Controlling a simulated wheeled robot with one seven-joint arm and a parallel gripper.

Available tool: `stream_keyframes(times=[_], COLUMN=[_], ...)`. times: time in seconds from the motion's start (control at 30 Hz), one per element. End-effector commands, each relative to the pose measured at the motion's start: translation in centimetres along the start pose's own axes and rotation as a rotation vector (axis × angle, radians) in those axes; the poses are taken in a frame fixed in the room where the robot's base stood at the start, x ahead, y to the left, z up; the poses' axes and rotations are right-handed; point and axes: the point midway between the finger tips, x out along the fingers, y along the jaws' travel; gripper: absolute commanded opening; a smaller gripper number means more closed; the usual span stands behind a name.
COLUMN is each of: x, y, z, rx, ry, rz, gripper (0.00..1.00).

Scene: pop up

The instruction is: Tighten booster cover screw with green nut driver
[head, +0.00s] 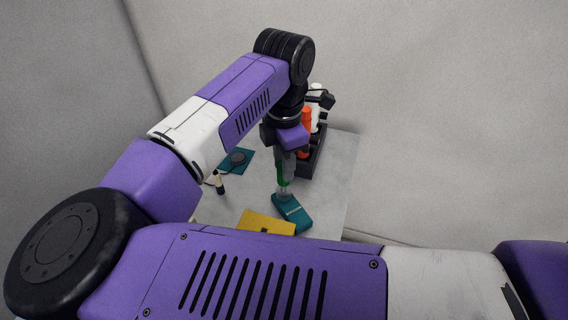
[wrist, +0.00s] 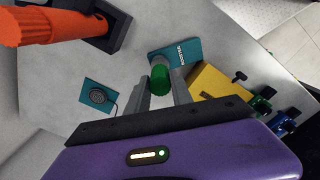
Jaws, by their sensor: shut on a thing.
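The green nut driver (wrist: 159,79) is held between the two fingers of my gripper (wrist: 160,92) in the wrist view. In the head view my gripper (head: 284,160) points down with the green driver (head: 283,176) in it. The driver's lower end is over the teal booster box (head: 293,214), which has white lettering. The teal box also shows in the wrist view (wrist: 188,49), just beyond the driver. Whether the driver's tip touches a screw on the box cannot be told; the screw is hidden.
A yellow box (head: 265,222) lies beside the teal box. A teal plate with a dark round part (head: 238,158) and a small dark-and-cream bottle-like item (head: 219,183) are at left. A dark rack (head: 312,160) with an orange-handled tool (head: 305,125) stands behind.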

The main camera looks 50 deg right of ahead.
Motion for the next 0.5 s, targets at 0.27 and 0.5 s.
stream_keyframes(times=[0.27,0.5], x=[-0.04,-0.65], y=[0.00,0.03], z=[-0.01,-0.03], rx=[0.118,0.127], ry=[0.000,0.000], rz=[0.001,0.002], gripper=[0.00,0.00])
